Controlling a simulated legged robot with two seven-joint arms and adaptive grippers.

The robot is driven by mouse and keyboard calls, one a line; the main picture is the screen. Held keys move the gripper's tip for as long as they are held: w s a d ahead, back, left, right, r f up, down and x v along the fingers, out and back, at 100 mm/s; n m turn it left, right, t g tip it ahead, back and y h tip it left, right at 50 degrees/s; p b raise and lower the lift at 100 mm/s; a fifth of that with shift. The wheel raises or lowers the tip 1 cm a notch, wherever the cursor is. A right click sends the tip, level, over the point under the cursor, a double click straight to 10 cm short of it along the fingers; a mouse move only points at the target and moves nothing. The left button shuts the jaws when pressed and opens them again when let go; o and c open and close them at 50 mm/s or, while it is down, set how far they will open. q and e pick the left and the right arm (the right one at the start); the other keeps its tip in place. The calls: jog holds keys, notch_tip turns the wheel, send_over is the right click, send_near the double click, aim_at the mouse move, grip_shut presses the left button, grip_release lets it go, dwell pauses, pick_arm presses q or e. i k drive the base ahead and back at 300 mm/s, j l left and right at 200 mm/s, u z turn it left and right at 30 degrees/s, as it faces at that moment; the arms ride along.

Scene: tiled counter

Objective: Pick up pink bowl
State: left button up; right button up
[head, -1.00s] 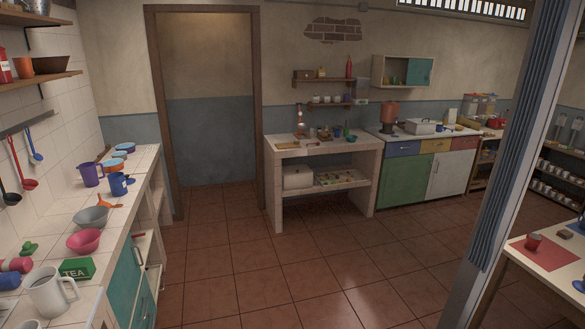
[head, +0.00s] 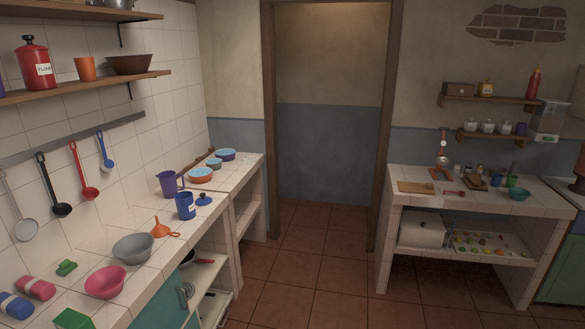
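The pink bowl (head: 106,282) sits upright on the white tiled counter (head: 205,219) at the lower left of the head view. It looks empty. A grey bowl (head: 133,248) stands just behind it, close by. Neither of my grippers is in view.
Near the pink bowl are a green box (head: 73,319), a pink-red jar (head: 36,288), a blue jar (head: 15,306) and a green item (head: 66,267). Behind are an orange funnel (head: 164,229) and a blue canister (head: 185,206). Ladles hang on the wall. Floor right of the counter is clear.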

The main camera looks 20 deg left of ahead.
aim_at(107, 283)
jog(key=i+j+u, duration=0.1)
jog(key=i+u, duration=0.35)
jog(key=i+l+u, duration=0.1)
jog(key=i+u, duration=0.35)
jog(key=i+l+u, duration=0.2)
jog(key=i+u, duration=0.25)
jog(key=i+l+u, duration=0.45)
jog(key=k+j, duration=0.1)
